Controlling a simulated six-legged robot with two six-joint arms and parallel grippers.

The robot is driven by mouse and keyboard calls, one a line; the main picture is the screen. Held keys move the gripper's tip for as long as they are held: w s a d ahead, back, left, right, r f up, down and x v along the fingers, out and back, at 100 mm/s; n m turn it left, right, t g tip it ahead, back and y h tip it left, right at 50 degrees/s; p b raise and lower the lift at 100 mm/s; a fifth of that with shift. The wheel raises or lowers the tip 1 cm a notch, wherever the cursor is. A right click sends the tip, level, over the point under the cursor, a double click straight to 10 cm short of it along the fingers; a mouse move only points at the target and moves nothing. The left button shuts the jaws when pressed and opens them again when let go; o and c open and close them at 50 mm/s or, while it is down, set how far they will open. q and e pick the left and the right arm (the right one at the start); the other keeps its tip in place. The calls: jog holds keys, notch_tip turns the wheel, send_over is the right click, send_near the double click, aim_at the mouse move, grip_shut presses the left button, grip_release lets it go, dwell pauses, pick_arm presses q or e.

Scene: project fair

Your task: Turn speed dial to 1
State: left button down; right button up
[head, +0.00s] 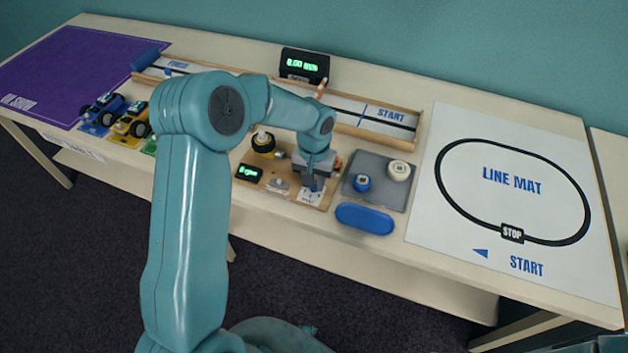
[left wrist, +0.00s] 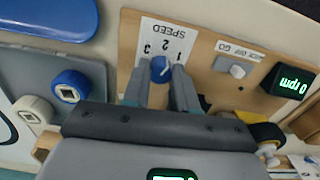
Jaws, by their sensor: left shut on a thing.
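The speed dial (left wrist: 160,68) is a small blue knob with a white mark, on a white label reading SPEED with 1, 2 and 3. My left gripper (left wrist: 161,78) has its fingers on both sides of the dial and is shut on it. In the head view my left gripper (head: 314,184) points down at the label (head: 310,196) and mostly hides the dial. I cannot tell exactly which number the mark faces. The small display (left wrist: 292,81) on the same wooden board (left wrist: 205,50) reads 0 rpm. My right gripper is out of view.
A grey switch (left wrist: 237,71) marked OFF and GO sits beside the dial. A blue case (head: 365,218) lies at the front edge. A wooden track (head: 375,120) runs behind.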

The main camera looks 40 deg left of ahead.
pick_arm(q)
jog(key=m, duration=0.4)
jog(key=shift+r+m, duration=0.1)
jog(key=shift+m, duration=0.3)
dwell(0.4)
jog(key=c, duration=0.9)
grip_release()
notch_tip(320, 180, up, 16)
jog(key=shift+r, duration=0.15)
